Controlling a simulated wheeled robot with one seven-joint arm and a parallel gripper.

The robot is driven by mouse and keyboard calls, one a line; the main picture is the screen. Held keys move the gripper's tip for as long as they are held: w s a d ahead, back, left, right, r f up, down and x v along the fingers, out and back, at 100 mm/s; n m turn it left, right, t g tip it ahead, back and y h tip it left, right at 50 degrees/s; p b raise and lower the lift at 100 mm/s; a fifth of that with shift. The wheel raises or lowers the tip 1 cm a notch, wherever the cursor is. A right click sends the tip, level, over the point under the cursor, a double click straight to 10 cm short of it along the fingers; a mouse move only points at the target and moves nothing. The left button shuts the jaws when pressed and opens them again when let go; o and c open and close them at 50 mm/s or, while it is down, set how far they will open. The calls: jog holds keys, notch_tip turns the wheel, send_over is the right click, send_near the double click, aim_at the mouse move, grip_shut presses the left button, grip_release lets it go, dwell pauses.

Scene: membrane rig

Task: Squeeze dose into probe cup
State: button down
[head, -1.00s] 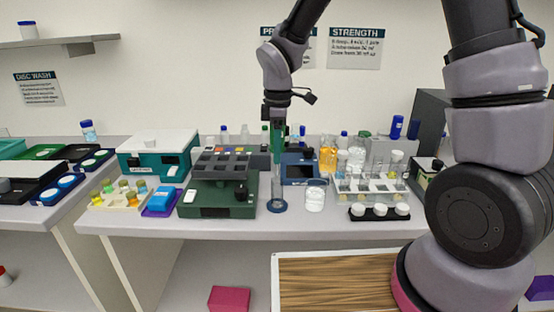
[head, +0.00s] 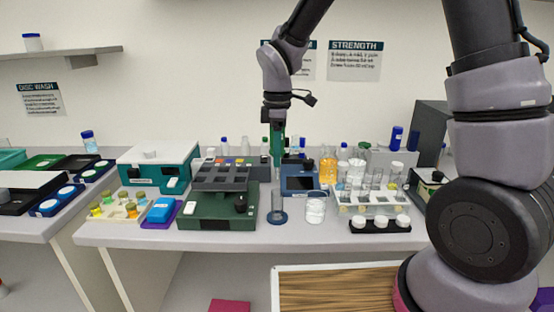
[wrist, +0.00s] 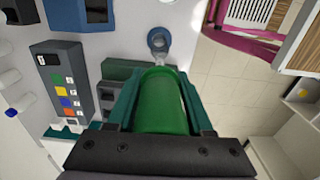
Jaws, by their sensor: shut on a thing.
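My gripper (head: 277,150) hangs over the bench and is shut on a green dropper (wrist: 162,100), which shows between the teal fingers in the wrist view.
A dark green device (head: 217,208) stands left of the cup, and a blue device with a screen (head: 300,177) stands behind it. A rack with vials (head: 372,198) is farther right.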

aim_at(277, 178)
jog(key=shift+f, duration=4.7)
jog(key=c, duration=0.8)
grip_release()
jog(key=shift+c, duration=0.2)
grip_shut()
jog(key=shift+s+f, duration=0.1)
jog(key=shift+f, duration=1.5)
jog(key=shift+r, duration=0.15)
jog(key=shift+r, duration=1.05)
